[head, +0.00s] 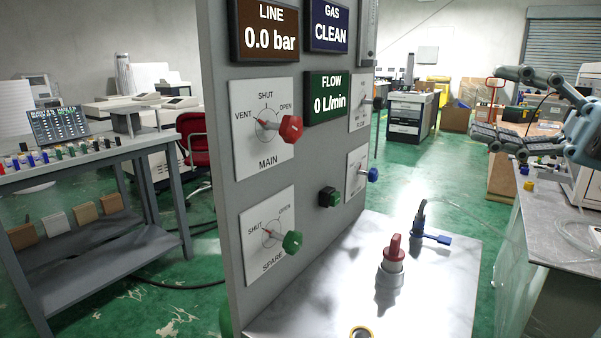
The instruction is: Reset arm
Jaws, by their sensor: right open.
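My right gripper (503,107) is at the upper right of the head view, with its two fingers spread wide apart and nothing between them. It is in the air, to the right of the grey control panel (219,120) and apart from it. The panel carries a red MAIN knob (291,128), a green SPARE knob (292,241), a blue knob (373,174) and a dark green button (328,197). Its displays read LINE 0.0 bar (271,28), GAS CLEAN (330,23) and FLOW 0 L/min (328,96). My left gripper is not in view.
A pale bench top (440,290) in front of the panel bears a red-capped fitting (392,258) and a blue-handled valve (432,238). A grey counter (545,240) with clear tubing stands at right. A shelved table (100,155) stands at left. Green floor lies between.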

